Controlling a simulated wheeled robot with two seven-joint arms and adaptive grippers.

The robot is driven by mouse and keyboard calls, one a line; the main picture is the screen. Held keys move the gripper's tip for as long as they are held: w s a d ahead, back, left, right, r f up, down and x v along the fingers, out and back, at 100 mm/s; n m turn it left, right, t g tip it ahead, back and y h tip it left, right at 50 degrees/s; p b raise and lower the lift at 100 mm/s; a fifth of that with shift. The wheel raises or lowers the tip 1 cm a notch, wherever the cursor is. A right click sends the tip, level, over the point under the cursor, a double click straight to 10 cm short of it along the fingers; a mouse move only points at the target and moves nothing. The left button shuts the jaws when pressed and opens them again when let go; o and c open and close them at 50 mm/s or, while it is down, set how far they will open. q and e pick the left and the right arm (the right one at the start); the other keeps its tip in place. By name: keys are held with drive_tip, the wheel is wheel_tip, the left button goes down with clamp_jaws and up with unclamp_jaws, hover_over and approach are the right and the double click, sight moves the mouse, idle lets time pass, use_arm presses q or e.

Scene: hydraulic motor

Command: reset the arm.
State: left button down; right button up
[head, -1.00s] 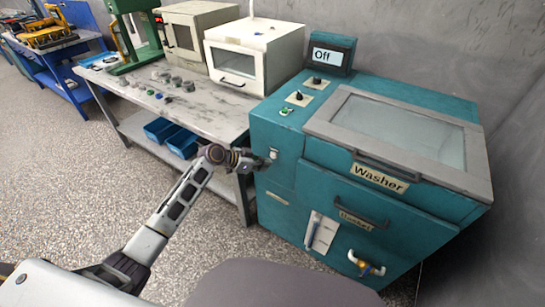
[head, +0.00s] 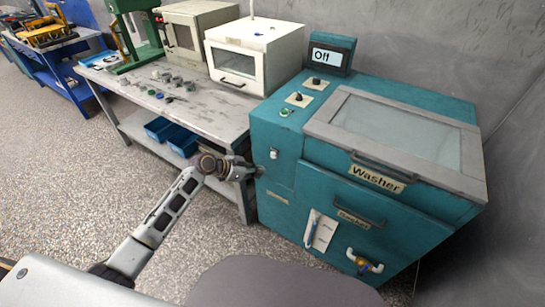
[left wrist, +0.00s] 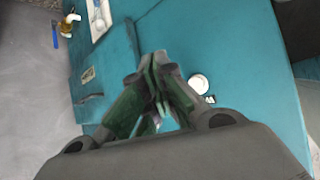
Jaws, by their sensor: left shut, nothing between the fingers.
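My left arm (head: 165,215) comes in from the lower left in the head view. Its left gripper (head: 262,171) points at the left side of the teal washer (head: 280,240), close to its front corner. In the left wrist view the gripper's fingers (left wrist: 157,62) meet at the tips, shut and empty, in front of the washer's teal front (left wrist: 240,50). I cannot tell whether the tips touch the washer. My right gripper is not in view.
A grey worktable (head: 215,116) with several small parts stands left of the washer. A white oven-like box (head: 270,58) and a green press (head: 128,35) stand on it. Blue bins (head: 184,146) sit on its lower shelf. Speckled floor (head: 70,180) is clear at left.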

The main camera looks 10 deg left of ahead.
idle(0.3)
